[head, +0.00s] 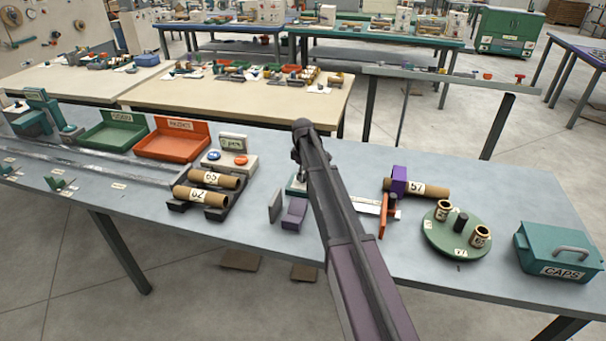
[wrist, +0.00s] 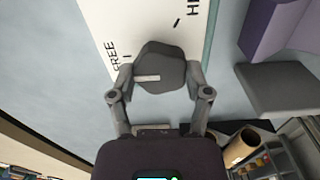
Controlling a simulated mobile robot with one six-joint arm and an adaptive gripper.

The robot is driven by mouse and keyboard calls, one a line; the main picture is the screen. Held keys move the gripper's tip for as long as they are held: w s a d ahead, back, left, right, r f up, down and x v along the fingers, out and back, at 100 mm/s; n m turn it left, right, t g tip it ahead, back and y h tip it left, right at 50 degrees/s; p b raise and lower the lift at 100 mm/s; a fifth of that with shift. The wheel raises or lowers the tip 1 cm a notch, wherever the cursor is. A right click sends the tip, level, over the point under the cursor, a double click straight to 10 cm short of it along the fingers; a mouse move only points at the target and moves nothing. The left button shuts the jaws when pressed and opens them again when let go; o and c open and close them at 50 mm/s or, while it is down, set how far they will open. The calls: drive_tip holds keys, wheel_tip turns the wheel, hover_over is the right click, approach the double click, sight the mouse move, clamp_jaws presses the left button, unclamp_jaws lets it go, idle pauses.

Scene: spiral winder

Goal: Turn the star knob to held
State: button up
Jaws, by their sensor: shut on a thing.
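The star knob (wrist: 160,62) is a dark grey, lobed knob with a white pointer bar, on a white plate (wrist: 107,25) in the wrist view. The word FREE is printed left of the knob, and a word starting with H, cut off by the frame edge, is at the upper right. The pointer bar lies on the knob's left half, pointing left, nearer the FREE side. My gripper (wrist: 161,78) has one finger on each side of the knob and is shut on it.
In the head view, a purple block (head: 294,214) and a grey plate (head: 275,206) stand left of my arm. Tubes marked 65 (head: 214,179) and 62 (head: 201,196) lie further left. At right are tube 57 (head: 432,190), a green turntable (head: 457,244) and a caps box (head: 560,252).

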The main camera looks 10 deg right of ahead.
drive_tip(key=shift+m, duration=0.4)
drive_tip(key=m, duration=2.2)
drive_tip(key=shift+m, duration=0.4)
drive_tip(key=o, duration=1.2)
drive_tip(key=shift+c, duration=0.2)
